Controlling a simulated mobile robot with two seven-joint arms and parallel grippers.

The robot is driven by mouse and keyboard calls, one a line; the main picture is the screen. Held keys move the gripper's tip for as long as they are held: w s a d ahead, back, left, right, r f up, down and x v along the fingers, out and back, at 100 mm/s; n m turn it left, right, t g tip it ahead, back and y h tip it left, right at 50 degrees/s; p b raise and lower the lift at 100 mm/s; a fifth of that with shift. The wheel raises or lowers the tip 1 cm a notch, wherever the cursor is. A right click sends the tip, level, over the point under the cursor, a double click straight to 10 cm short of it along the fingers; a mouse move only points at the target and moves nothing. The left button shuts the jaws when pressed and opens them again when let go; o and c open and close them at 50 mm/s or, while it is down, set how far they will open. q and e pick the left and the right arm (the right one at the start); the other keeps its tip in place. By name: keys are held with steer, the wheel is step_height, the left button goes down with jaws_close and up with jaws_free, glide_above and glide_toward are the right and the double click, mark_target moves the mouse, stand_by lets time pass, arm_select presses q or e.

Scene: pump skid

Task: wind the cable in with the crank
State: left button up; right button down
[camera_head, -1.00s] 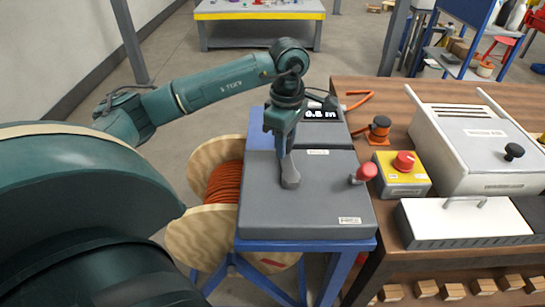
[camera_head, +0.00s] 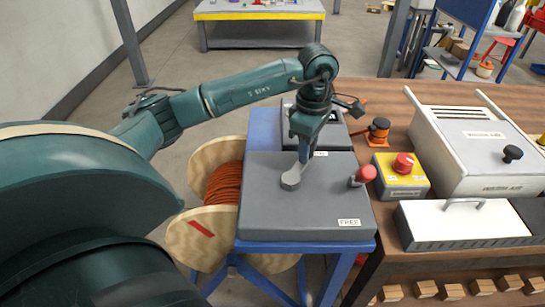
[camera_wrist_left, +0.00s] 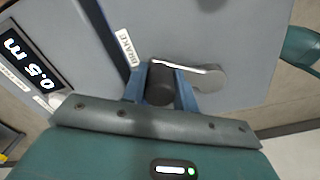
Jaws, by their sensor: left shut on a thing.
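The grey crank (camera_head: 291,181) sits on top of the grey winch box (camera_head: 335,205), its arm pointing up and slightly right from its round hub. My left gripper (camera_head: 305,157) points down at the crank's outer end. In the left wrist view, the gripper (camera_wrist_left: 161,88) is shut on the dark crank knob (camera_wrist_left: 159,84), with the crank hub (camera_wrist_left: 208,78) to the right. The orange cable (camera_head: 225,183) is wound on a wooden drum (camera_head: 198,238) left of the box. The wrist view's display (camera_wrist_left: 28,62) reads 0.5 m. My right gripper is out of view.
A red-knobbed lever (camera_head: 363,176) stands at the box's right side. A FREE label (camera_head: 349,222) is near its front and a BRAKE label (camera_wrist_left: 127,47) shows in the wrist view. A yellow box with a red button (camera_head: 403,163) stands on the wooden bench.

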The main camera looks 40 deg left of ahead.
arm_select(q)
steer(key=shift+s+d, duration=0.15)
steer(key=shift+d, duration=0.8)
steer(key=shift+s+d, duration=0.1)
steer(key=shift+d, duration=0.8)
steer(key=shift+s+d+f+p, duration=0.1)
steer(key=shift+s+d+p, duration=0.3)
steer(key=shift+d, duration=0.45)
steer(key=shift+s+d, duration=0.65)
steer(key=shift+s, duration=0.05)
steer(key=shift+w, duration=0.1)
steer(key=o, duration=0.6)
steer(key=shift+a, duration=0.15)
steer(key=o, duration=0.4)
step_height(320, 180, up, 13)
steer(key=shift+r, duration=0.15)
